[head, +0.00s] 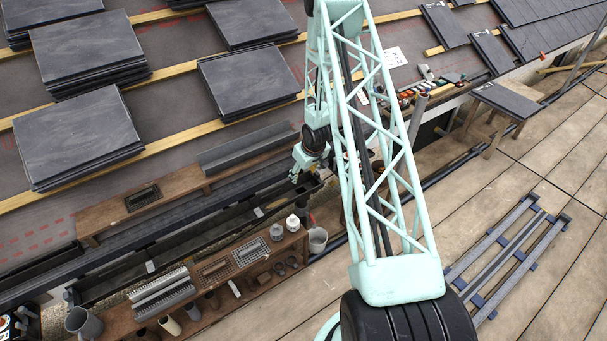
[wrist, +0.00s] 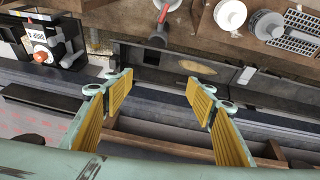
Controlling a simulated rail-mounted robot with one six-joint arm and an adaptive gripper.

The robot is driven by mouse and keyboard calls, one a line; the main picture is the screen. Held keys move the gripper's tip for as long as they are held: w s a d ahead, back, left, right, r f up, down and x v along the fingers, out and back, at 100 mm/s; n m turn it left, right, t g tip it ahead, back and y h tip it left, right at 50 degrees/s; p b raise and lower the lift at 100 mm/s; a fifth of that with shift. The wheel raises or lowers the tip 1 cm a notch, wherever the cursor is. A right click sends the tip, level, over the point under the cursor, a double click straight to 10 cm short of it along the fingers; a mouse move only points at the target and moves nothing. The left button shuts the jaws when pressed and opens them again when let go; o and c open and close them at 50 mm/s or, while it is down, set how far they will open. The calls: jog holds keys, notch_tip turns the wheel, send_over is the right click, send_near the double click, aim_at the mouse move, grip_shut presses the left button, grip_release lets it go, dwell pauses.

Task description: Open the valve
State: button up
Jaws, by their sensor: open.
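My gripper (wrist: 154,92) is open, its two yellow-padded fingers wide apart with nothing between them. In the head view my gripper (head: 299,174) hangs beside the dark gutter near the eave. I cannot clearly make out a valve. A small red-ended part (wrist: 163,13) with a dark stem below it shows at the top of the wrist view, beyond the fingertips and apart from them; I cannot tell whether it is the valve. A dark device with an orange and white part (wrist: 39,34) and a white label stands at the upper left of the wrist view.
The dark gutter (wrist: 185,66) runs across beyond the fingers. White pots (wrist: 230,14) stand on a wooden plank, near a bucket (head: 317,239). Slate stacks (head: 78,137) lie on the roof at left.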

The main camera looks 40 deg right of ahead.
jog(key=shift+f, duration=0.1)
jog(key=c, duration=0.5)
jog(key=shift+s+d+f, duration=0.1)
jog(key=shift+d+f, duration=0.25)
jog(key=shift+f, duration=0.1)
jog(key=c, duration=0.5)
jog(key=m+g+y+p, duration=0.1)
jog(key=m+g+p, duration=0.2)
jog(key=g+p, duration=0.1)
send_over(313, 220)
notch_tip(313, 220, down, 16)
jog(key=shift+f, duration=0.15)
jog(key=shift+f, duration=0.15)
jog(key=shift+f+b, duration=1.15)
jog(key=shift+f, duration=5.6)
